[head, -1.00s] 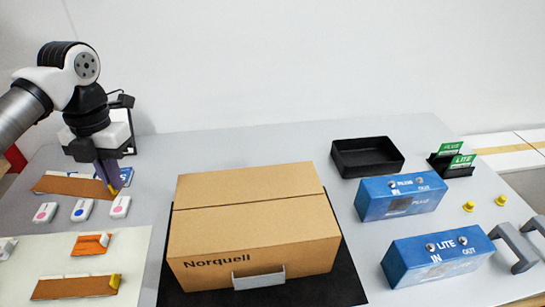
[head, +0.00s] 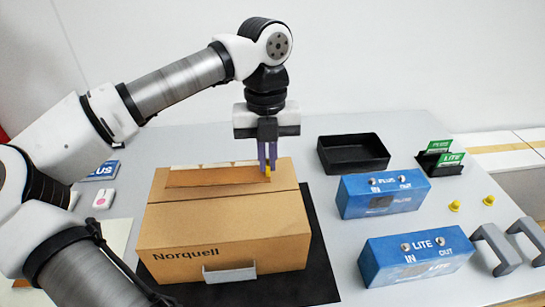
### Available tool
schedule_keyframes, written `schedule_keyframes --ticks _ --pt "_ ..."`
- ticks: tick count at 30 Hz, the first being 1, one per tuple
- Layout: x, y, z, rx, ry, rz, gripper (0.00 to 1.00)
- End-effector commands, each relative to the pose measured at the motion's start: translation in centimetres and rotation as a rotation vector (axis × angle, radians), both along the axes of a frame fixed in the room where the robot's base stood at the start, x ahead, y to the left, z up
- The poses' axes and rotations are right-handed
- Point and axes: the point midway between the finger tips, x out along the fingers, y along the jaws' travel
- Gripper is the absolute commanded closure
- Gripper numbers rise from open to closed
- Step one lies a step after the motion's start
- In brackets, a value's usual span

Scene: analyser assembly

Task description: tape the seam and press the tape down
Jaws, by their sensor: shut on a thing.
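A closed brown carton marked Norquell (head: 222,236) stands on a black mat (head: 318,262). Its seam (head: 190,200) runs across the top from left to right. My gripper (head: 267,167) points down over the far right part of the carton. I cannot tell whether the strip touches the carton.
A black open tray (head: 353,172) and blue PLUS (head: 360,207) and LITE (head: 395,276) units stand right of the carton. Green cards sit in a black holder (head: 436,172), with yellow knobs (head: 454,206) and grey handles (head: 497,250) nearby. My arm hides much of the left side.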

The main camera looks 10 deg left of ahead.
Motion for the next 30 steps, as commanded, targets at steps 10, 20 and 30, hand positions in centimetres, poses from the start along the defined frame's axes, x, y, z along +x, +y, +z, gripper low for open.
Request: schedule_keyframes --ticks 10,20,30 --pt "-0.3 -0.6 -1.5 0.001 0.004 0.041 1.0" --pt "-0.3 -0.6 -4.5 0.001 0.003 0.041 1.0" --pt "-0.3 -0.6 -4.6 0.001 0.003 0.041 1.0"
